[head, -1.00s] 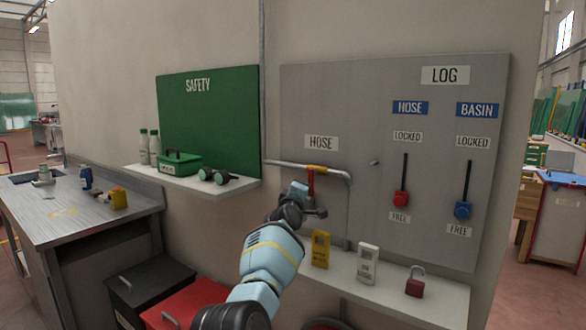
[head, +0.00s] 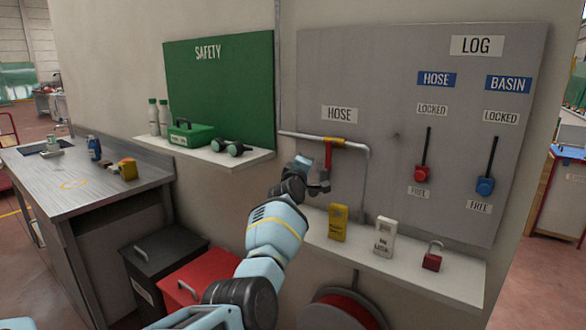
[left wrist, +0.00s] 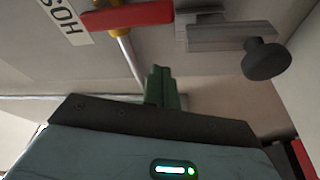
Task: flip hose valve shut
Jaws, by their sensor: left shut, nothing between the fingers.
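The hose valve is a yellow fitting (head: 334,140) on a pale pipe under the HOSE sign (head: 339,114). Its red lever (head: 328,155) hangs down, across the horizontal pipe; the lower end is partly hidden by my gripper. In the left wrist view the red lever (left wrist: 128,18) and yellow fitting (left wrist: 101,38) show at the top. My left gripper (head: 304,162) is just left of the lever in the head view. Its green fingers (left wrist: 162,86) are shut and empty, and appear apart from the lever. My right gripper is not in view.
A shelf (head: 455,268) below the valve holds a yellow box (head: 338,223), a white box (head: 385,238) and a red padlock (head: 432,256). A red lever (head: 423,172) and a blue lever (head: 485,186) are on the board at right. A red hose reel (head: 345,312) is below.

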